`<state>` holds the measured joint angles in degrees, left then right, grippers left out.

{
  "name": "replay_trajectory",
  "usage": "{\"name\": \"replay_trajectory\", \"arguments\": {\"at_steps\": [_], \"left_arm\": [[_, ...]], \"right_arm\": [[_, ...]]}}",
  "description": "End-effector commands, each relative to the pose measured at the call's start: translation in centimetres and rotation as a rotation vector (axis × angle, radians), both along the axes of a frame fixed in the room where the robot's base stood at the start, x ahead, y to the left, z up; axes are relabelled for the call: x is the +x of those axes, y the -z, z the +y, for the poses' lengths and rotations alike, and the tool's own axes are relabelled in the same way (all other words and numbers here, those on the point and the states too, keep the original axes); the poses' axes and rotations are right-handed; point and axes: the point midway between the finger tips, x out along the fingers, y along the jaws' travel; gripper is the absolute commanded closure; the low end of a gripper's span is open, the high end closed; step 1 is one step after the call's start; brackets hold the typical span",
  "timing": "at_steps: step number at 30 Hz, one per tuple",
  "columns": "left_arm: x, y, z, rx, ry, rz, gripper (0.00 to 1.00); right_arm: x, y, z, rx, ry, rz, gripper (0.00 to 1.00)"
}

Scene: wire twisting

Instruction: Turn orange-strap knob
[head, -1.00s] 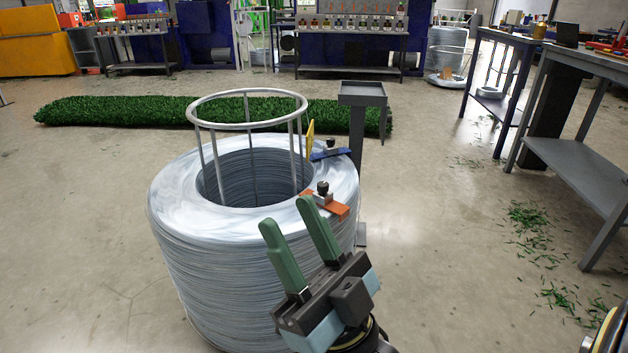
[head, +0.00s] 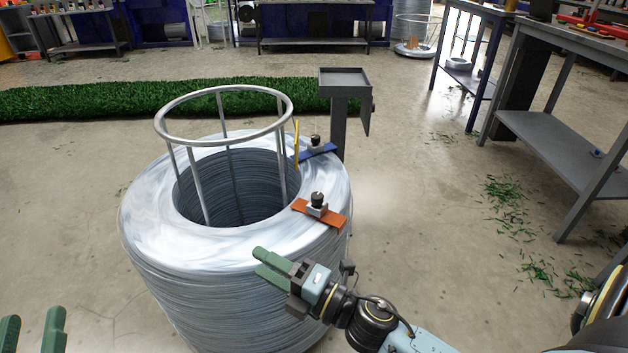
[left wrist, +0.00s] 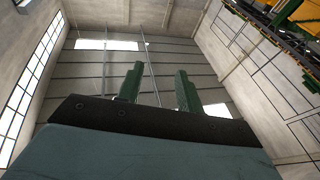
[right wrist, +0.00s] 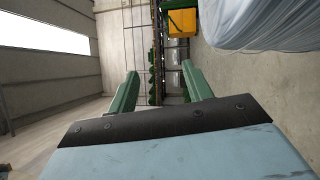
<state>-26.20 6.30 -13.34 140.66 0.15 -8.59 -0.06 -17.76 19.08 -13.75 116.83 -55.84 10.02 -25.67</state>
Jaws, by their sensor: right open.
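The orange strap (head: 331,219) lies over the top right rim of the wire coil (head: 235,270). Its dark knob (head: 317,198) stands on a small metal block on the strap. My right gripper (head: 259,261) is in front of the coil, lower left of the strap in the head view, with its green fingers pointing left. It is open and empty, also in the right wrist view (right wrist: 162,84). My left gripper (head: 32,325) shows only its fingertips at the bottom left. Its fingers are apart and empty in the left wrist view (left wrist: 156,78).
A blue strap (head: 318,152) with a similar knob and a yellow tag (head: 296,145) are farther back on the coil. A metal ring frame (head: 222,92) rises from the coil. A grey stand (head: 344,78) is behind it.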

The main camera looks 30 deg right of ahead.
Motion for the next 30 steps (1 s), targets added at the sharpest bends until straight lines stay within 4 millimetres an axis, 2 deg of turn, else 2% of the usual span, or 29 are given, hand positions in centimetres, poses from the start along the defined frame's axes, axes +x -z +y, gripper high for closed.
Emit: {"name": "replay_trajectory", "arguments": {"at_steps": [1, 3, 5, 9, 12, 15, 20, 23, 30], "left_arm": [[0.2, 0.8, 0.2, 0.029, -0.005, 0.104, 0.64], [0.2, 2.9, 0.5, 0.069, -0.011, 0.252, 0.64], [-0.1, 4.6, 0.8, 0.099, -0.016, 0.366, 0.64], [-1.5, 7.7, 1.6, 0.156, -0.027, 0.589, 0.64], [-2.5, 9.3, 2.1, 0.184, -0.033, 0.703, 0.64], [-3.3, 10.2, 2.5, 0.202, -0.036, 0.777, 0.64], [-3.6, 10.7, 2.5, 0.207, -0.036, 0.799, 0.64], [-3.2, 10.3, 2.3, 0.2, -0.034, 0.768, 0.64], [-1.8, 8.0, 1.4, 0.16, -0.02, 0.609, 0.64]], "right_arm": [[1.1, 1.5, -2.4, -0.196, 0.083, -0.008, 0.5], [2.2, 3.5, -5.9, -0.466, 0.192, -0.036, 0.5], [3.0, 4.5, -8.8, -0.674, 0.271, -0.067, 0.5], [4.0, 5.1, -14.6, -1.077, 0.41, -0.15, 0.5], [4.2, 4.8, -17.5, -1.283, 0.477, -0.205, 0.5], [4.4, 4.4, -19.1, -1.41, 0.514, -0.245, 0.5], [5.1, 4.2, -19.8, -1.475, 0.536, -0.269, 0.5], [6.4, 4.2, -19.8, -1.472, 0.537, -0.27, 0.5], [11.1, 4.3, -19.8, -1.468, 0.537, -0.268, 0.5]]}}
